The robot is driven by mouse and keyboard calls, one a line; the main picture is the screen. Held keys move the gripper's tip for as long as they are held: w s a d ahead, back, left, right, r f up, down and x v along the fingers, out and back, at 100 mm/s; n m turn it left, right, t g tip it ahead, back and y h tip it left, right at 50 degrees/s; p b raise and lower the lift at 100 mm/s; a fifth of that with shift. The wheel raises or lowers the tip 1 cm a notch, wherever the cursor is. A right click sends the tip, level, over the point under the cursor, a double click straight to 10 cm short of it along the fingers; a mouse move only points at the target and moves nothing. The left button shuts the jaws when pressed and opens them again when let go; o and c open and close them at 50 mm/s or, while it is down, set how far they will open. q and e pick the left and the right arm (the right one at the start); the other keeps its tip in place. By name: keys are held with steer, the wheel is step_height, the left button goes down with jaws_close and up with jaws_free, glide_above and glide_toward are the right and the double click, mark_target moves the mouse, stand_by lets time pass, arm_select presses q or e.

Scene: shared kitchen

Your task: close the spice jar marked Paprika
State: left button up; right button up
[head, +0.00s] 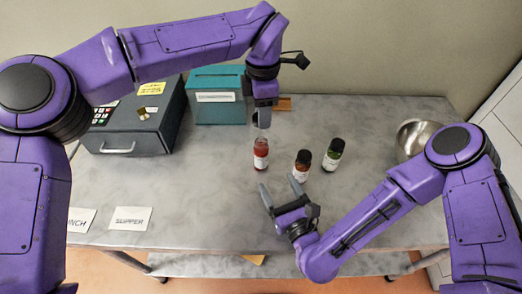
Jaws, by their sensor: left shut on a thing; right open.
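A jar with red contents and a white label (261,153) stands upright on the grey table, with no dark cap visible on its top. Its label is too small to read. My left gripper (262,121) points down just behind and above this jar. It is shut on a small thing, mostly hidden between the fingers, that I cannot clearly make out. My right gripper (280,191) is open and empty, in front of the red jar. A brown jar with a black cap (302,166) and a green jar with a black cap (335,153) stand to the right.
A grey cash box (135,125) with a keypad and a teal box (217,95) stand at the back left. A metal bowl (417,137) is at the right, partly behind my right arm. Two paper cards, one reading SUPPER (130,218), lie at front left. The table's middle left is clear.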

mark_target(264, 159)
arm_select(q)
steer(key=shift+s+r, duration=0.15)
steer(key=shift+s, duration=0.15)
arm_select(e)
steer(key=shift+s+r, duration=0.1)
steer(key=shift+s, duration=0.1)
arm_select(q)
steer(key=shift+w, duration=0.1)
arm_select(e)
steer(key=x, duration=1.2)
jaws_close()
arm_select(q)
steer(key=shift+d+f, duration=0.15)
steer(key=shift+f, duration=2.4)
steer(key=shift+f, duration=0.9)
steer(key=shift+f, duration=0.55)
